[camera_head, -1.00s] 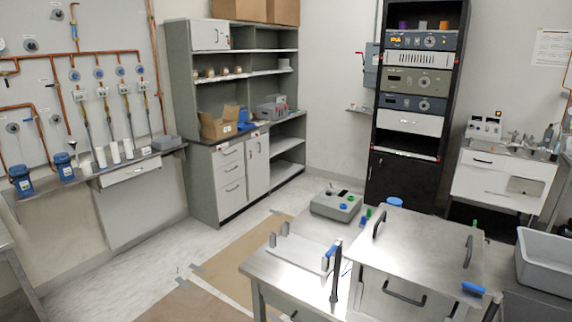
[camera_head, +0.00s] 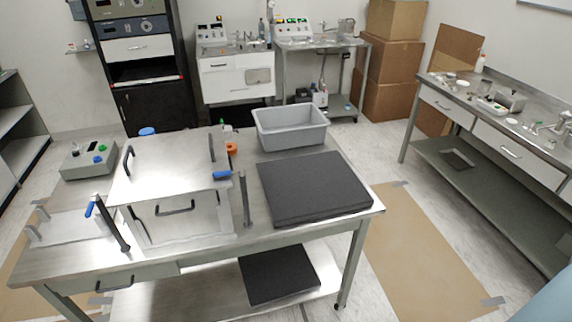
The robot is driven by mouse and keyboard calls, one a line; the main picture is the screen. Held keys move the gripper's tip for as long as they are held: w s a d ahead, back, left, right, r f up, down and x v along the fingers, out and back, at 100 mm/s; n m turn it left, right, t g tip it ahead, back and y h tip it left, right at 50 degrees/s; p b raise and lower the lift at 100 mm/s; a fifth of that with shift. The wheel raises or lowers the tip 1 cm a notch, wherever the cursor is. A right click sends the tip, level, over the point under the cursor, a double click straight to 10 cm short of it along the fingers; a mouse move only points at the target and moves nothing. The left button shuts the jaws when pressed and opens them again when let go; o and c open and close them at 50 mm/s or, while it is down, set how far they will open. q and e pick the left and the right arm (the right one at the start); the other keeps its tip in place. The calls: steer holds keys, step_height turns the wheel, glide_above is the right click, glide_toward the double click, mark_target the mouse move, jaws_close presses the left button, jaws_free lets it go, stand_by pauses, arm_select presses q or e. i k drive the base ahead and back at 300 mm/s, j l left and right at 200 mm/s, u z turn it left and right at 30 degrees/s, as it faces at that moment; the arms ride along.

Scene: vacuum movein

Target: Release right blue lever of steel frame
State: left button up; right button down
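The steel frame (camera_head: 165,180) is a box-like metal piece with black handles, standing on the left half of the metal table. Its right blue lever (camera_head: 222,175) is at the right end, near the top edge, beside a dark upright post (camera_head: 245,197). A second blue lever (camera_head: 91,208) is at the left, at the top of a tilted dark post (camera_head: 110,225). Neither of my grippers shows in the head view.
A black slab (camera_head: 315,187) lies on the table (camera_head: 200,262) right of the frame. A grey bin (camera_head: 290,128) stands behind it. A control box (camera_head: 90,160) is at the left. Open floor with brown paper (camera_head: 420,255) lies right of the table.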

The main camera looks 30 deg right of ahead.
mark_target(241, 170)
steer(key=k+l+z, duration=0.1)
steer(key=z, duration=0.8)
steer(key=j+z, duration=0.25)
steer(key=z, duration=0.15)
steer(key=j+z, duration=0.6)
steer(key=z, duration=0.15)
steer(key=k+j+z, duration=0.15)
steer(key=j, duration=0.2)
steer(key=k+j+z, duration=0.15)
steer(key=j, duration=0.2)
steer(key=k+j+z, duration=0.15)
steer(key=j, duration=0.2)
steer(key=k+j, duration=0.1)
steer(key=j, duration=0.2)
steer(key=k+j, duration=0.1)
steer(key=j, duration=0.2)
steer(key=k+j, duration=0.15)
steer(key=j, duration=0.15)
